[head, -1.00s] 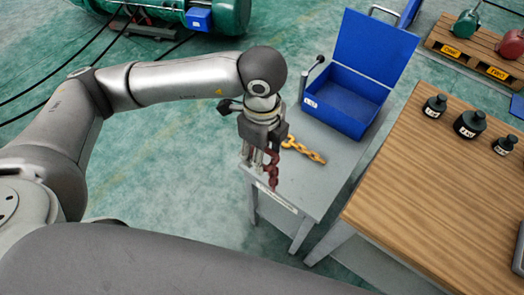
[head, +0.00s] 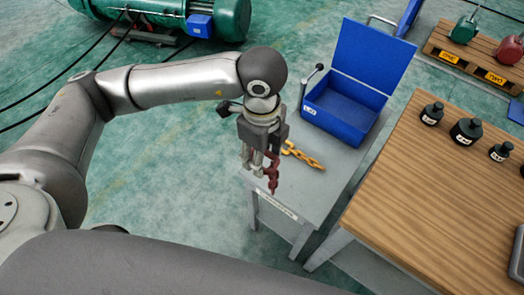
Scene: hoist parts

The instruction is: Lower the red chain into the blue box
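The red chain (head: 272,176) is a short dark red length at my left gripper (head: 258,170), over the near part of the grey table. The gripper's fingers appear closed on its upper part, and the rest hangs down. I cannot tell whether its lower end touches the table. The blue box (head: 335,117) stands on the far part of the same table, with its lid (head: 374,55) raised and its inside visible and empty-looking. The gripper and chain are nearer to me and left of the box. My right gripper is not in view.
A yellow chain (head: 303,157) lies on the grey table (head: 306,195) between gripper and box. A grey lever with a dark knob (head: 319,68) stands at the box's left side. A wooden table (head: 430,190) with several black weights (head: 467,131) is at right.

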